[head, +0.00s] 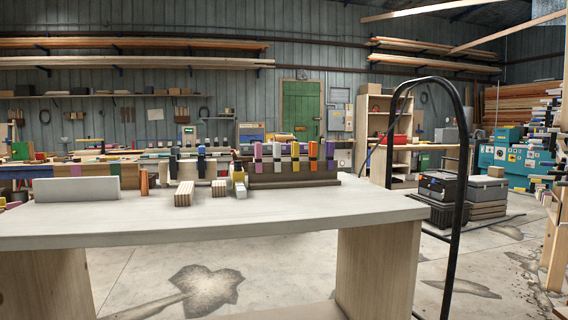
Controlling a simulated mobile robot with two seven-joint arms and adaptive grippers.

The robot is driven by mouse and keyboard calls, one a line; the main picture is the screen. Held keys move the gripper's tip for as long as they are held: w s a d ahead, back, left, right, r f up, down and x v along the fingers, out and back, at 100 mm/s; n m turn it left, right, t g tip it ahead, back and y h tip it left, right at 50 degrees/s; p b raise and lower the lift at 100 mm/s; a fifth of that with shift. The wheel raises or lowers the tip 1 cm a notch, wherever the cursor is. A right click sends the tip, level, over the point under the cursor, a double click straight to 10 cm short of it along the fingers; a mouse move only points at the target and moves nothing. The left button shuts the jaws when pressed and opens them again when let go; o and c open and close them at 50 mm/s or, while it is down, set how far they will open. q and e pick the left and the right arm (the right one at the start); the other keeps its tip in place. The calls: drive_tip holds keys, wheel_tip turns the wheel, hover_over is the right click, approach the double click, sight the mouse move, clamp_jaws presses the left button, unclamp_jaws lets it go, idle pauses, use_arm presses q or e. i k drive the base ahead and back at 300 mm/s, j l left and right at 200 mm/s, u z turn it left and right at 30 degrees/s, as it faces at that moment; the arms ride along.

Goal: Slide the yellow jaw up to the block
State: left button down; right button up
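A small clamp with a yellow jaw (238,177) stands near the back edge of the workbench (300,215), right of centre-left. A grey bar (241,191) runs from it toward the front. A striped wooden block (219,188) lies just left of the yellow jaw, and a longer striped block (184,194) lies further left. At this size I cannot tell whether the jaw touches the nearer block. Neither of my grippers is in view.
A dark rack (295,174) with several coloured clamps stands at the bench's back right. A grey upright panel (77,189) is at the left, and an orange-brown piece (144,182) stands nearby. The bench's front and right are clear. A black curved tube (466,150) arches at the right.

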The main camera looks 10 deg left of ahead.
sight(238, 175)
drive_tip(key=z, duration=1.15)
drive_tip(key=i+z, duration=0.1)
drive_tip(key=z, duration=1.1)
drive_tip(key=j+z, duration=0.15)
drive_tip(key=z, duration=1)
drive_tip(key=j+z, duration=0.1)
drive_tip(key=z, duration=2.2)
drive_tip(key=k+z, duration=0.1)
drive_tip(key=z, duration=1.1)
drive_tip(key=k+z, duration=0.1)
drive_tip(key=z, duration=2.2)
drive_tip(key=l+z, duration=0.9)
drive_tip(key=l, duration=0.15)
drive_tip(key=k+l+z, duration=0.1)
drive_tip(key=l+z, duration=0.2)
drive_tip(key=l, duration=0.25)
drive_tip(key=l+z, duration=0.3)
drive_tip(key=l, duration=0.25)
drive_tip(key=l+z, duration=0.1)
drive_tip(key=l, duration=1.1)
drive_tip(key=k, duration=0.1)
